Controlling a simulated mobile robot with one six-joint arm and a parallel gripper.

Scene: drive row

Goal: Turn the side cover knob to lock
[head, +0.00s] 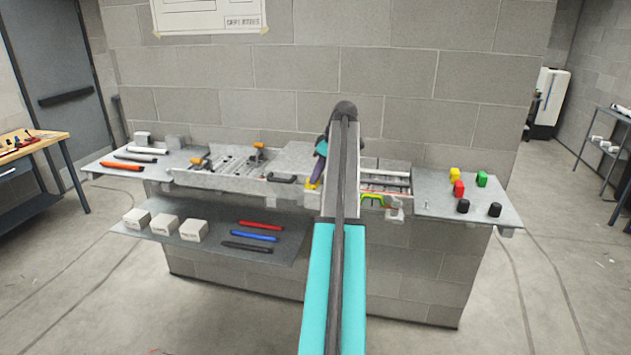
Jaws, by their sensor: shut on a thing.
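A long grey machine bed (225,170) runs along the block wall, with a flat grey cover section (297,160) near its middle. My arm crosses the middle of the head view and hides part of the bed. My gripper (313,185) points down at the front edge of the bed, just left of my arm, with its yellow end low against a pale block (311,199). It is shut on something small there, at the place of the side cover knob. The knob itself is hidden by the gripper, so its angle cannot be told.
A black handle (282,179) sits left of my gripper. A yellow-green bracket (373,200) is right of my arm. The right shelf (430,205) carries coloured knobs (459,188). A lower shelf (215,248) holds white boxes (192,230) and bars (254,236). The floor in front is mostly clear.

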